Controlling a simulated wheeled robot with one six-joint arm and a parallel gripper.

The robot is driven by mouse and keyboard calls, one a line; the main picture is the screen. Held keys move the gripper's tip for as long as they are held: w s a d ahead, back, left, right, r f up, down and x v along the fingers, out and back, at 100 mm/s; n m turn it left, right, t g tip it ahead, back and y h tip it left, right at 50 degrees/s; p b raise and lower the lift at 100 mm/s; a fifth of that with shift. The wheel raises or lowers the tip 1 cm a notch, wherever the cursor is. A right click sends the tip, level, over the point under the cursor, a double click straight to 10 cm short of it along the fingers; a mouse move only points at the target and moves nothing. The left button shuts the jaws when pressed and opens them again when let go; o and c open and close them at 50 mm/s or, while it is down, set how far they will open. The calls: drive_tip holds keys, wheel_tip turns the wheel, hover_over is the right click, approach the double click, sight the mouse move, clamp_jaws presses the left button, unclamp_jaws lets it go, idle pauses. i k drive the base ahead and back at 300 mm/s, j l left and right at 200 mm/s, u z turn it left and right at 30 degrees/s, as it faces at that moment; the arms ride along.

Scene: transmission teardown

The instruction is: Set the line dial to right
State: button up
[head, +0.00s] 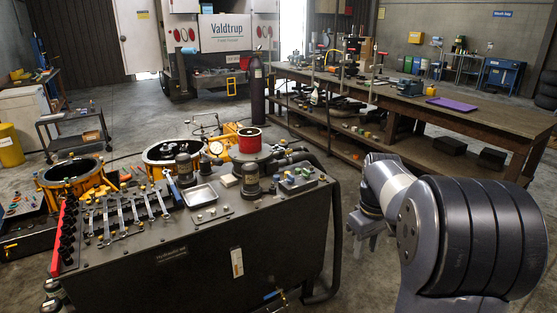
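My gripper (365,246) hangs in the air to the right of the dark metal bench (200,265), fingers pointing down. Its two fingers look apart with nothing between them, and it touches nothing. A small plate with several little knobs (212,214) lies on the bench's front top edge. A panel with green and blue knobs (297,180) sits at the bench's right end. I cannot tell which of these, if any, is the line dial. Markings and pointer directions are too small to read.
Wrenches (125,212), a metal tray (200,195), dark cylindrical parts (250,180) and a red-rimmed can (249,140) crowd the bench top. A hose (335,240) runs down its right side. A long wooden workbench (440,110) stands behind; the floor between is partly clear.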

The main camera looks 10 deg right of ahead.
sight(290, 179)
drive_tip(key=i+j+u, duration=0.1)
drive_tip(key=i, duration=1.75)
